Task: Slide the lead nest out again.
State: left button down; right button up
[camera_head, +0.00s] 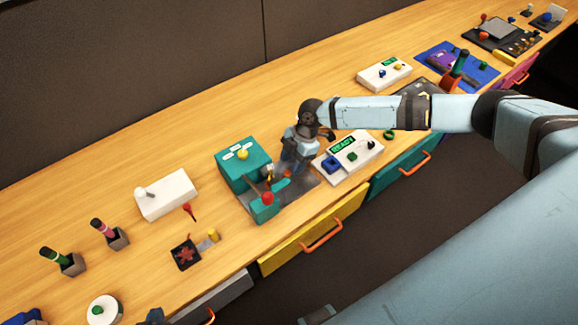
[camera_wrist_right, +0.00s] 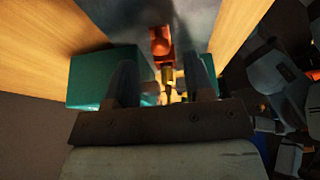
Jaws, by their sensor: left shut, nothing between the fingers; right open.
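A teal machine (camera_head: 243,163) stands on a grey metal plate (camera_head: 303,196), with a lower teal block and a red-knobbed lever (camera_head: 268,198) in front. A small orange-red piece (camera_head: 287,173) on the plate may be the lead nest; my gripper partly hides this area. My right gripper (camera_head: 291,168) reaches down beside the machine. In the right wrist view its fingers (camera_wrist_right: 163,82) are apart, with an orange-red piece (camera_wrist_right: 162,45) and a brass-coloured part (camera_wrist_right: 168,77) showing between and beyond them. Contact cannot be told.
A white box with a READY display (camera_head: 343,146) stands close to the right of my right gripper. A white block (camera_head: 166,194) and a dark square pad (camera_head: 186,254) lie to the left. A yellow drawer (camera_head: 312,235) is below the table's front edge.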

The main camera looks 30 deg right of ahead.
aim_at(288, 171)
pick_arm(q)
jog(key=shift+r, duration=0.25)
pick_arm(e)
jog(key=shift+x, duration=1.1)
pick_arm(q)
jog(key=shift+f, duration=0.1)
pick_arm(e)
jog(key=shift+a+f, duration=0.2)
jog(key=shift+f, duration=0.3)
pick_arm(q)
jog(key=shift+f, duration=0.15)
